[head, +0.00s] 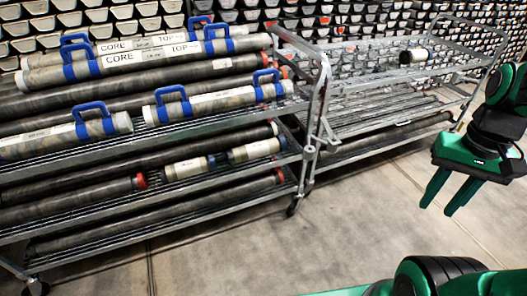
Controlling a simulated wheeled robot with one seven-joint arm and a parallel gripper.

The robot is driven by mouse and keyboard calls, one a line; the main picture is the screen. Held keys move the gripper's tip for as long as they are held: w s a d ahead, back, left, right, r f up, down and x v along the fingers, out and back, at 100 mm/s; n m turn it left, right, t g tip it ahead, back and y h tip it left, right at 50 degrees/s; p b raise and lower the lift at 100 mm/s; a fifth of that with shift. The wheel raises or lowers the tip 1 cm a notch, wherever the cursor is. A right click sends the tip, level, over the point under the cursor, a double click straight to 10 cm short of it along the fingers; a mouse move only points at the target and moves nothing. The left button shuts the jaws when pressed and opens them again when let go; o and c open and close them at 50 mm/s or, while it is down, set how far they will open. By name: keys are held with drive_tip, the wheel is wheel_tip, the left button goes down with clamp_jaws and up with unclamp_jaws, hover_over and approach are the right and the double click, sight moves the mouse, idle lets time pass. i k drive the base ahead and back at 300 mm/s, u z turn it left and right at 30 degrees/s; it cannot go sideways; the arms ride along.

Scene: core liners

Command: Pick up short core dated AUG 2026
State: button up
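Several short cores show, but I cannot read a date on any of them. Two short pale cores with dark ends, one at the left (190,168) and one at the right (257,151), lie on the lower shelf of the left cart (205,133). Another short white core with black ends (416,56) lies on the top of the right cart (375,80). Short cores with blue handles, one at the front right (222,101) and one at the front left (60,139), lie on the left cart's top. My gripper (436,208) is at the right, pointing down, open and empty, apart from both carts.
Long dark cores (90,190) fill much of the left cart's shelves. Long cores labelled CORE TOP (145,57) lie at its back. Racks of core liners (250,15) line the back. The concrete floor (330,215) in front is clear.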

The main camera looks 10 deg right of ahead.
sight(242, 154)
drive_tip(key=z, duration=0.05)
drive_tip(key=i, duration=1)
drive_tip(key=u, duration=0.05)
